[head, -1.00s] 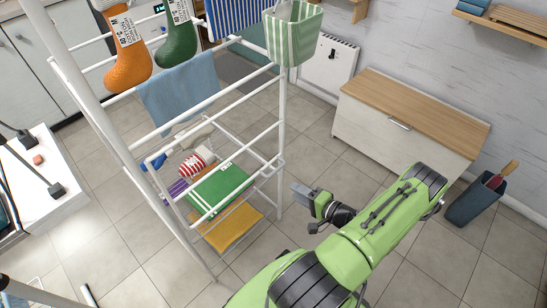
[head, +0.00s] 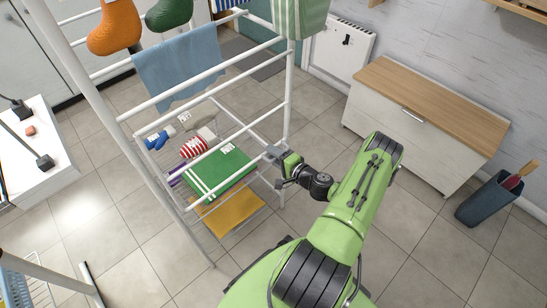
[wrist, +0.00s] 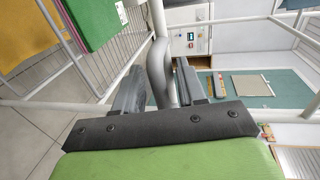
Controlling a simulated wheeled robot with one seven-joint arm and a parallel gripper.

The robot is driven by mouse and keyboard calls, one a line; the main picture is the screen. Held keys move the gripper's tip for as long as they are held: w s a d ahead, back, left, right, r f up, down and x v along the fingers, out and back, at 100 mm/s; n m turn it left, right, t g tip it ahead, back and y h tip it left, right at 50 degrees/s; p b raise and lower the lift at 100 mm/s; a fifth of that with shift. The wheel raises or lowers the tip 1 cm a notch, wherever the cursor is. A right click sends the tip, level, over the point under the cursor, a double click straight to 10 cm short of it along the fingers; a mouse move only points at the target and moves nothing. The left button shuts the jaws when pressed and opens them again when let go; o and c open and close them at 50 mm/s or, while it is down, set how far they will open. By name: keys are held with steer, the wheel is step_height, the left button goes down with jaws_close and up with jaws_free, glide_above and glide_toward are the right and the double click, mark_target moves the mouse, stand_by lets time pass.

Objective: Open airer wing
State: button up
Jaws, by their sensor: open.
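The airer (head: 289,95) is a white tube rack standing on the tiles. Its wing (head: 228,146), a white tube frame, hangs low on the rack's near side, over the lower shelf. My gripper (head: 274,154) is at the wing's right end, beside the right upright. In the wrist view my gripper (wrist: 160,78) has its two grey fingers apart, with a bent tube (wrist: 158,62) of the airer between them. The fingers are open and not clamped on the tube. Whether either finger touches it I cannot tell.
An orange sock (head: 115,28), a green sock (head: 168,14) and a blue towel (head: 180,65) hang above. A green folded cloth (head: 214,168) and a yellow cloth (head: 233,212) lie on lower shelves. A wood-topped cabinet (head: 430,100) and dark bin (head: 490,198) stand right. Floor between is clear.

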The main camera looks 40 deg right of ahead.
steer(key=shift+w, duration=0.25)
jaws_close()
steer(key=shift+s+f, duration=0.1)
steer(key=shift+s, duration=0.1)
